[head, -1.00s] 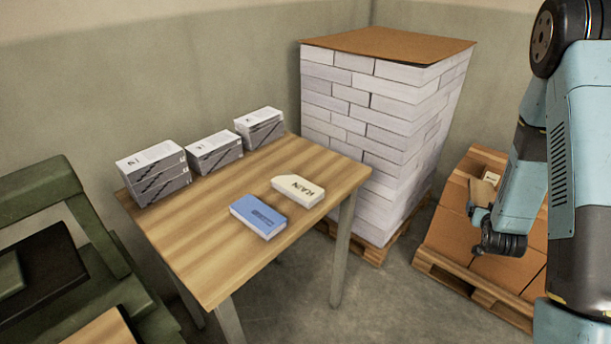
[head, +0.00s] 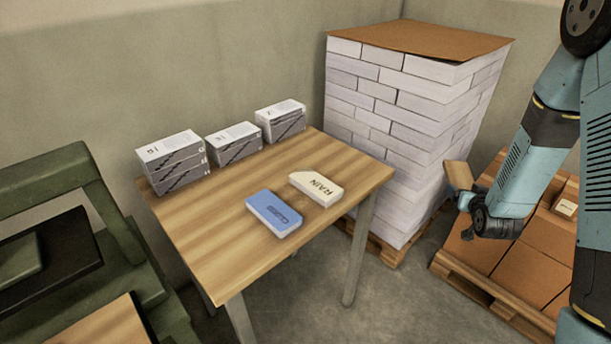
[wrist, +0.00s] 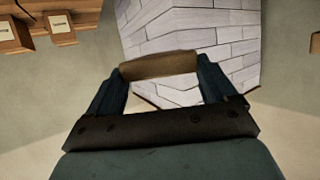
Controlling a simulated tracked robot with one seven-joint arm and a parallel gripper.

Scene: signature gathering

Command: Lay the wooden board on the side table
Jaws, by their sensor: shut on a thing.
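The wooden board (head: 459,175) is a small brown piece held upright at the end of my gripper (head: 464,197), right of the paper stack. In the wrist view the board (wrist: 158,65) spans the gap between the two fingers of my gripper (wrist: 160,78), which is shut on it. The side table (head: 215,258) has a striped wood top and metal legs, and stands well to the left of my gripper. A blue block (head: 273,213) and a cream block marked RAIN (head: 316,188) lie on its right half.
Three grey-and-white box stacks (head: 170,162) line the table's back edge. The table's front left is bare. A tall stack of white paper (head: 400,125) with a brown cover stands between table and gripper.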

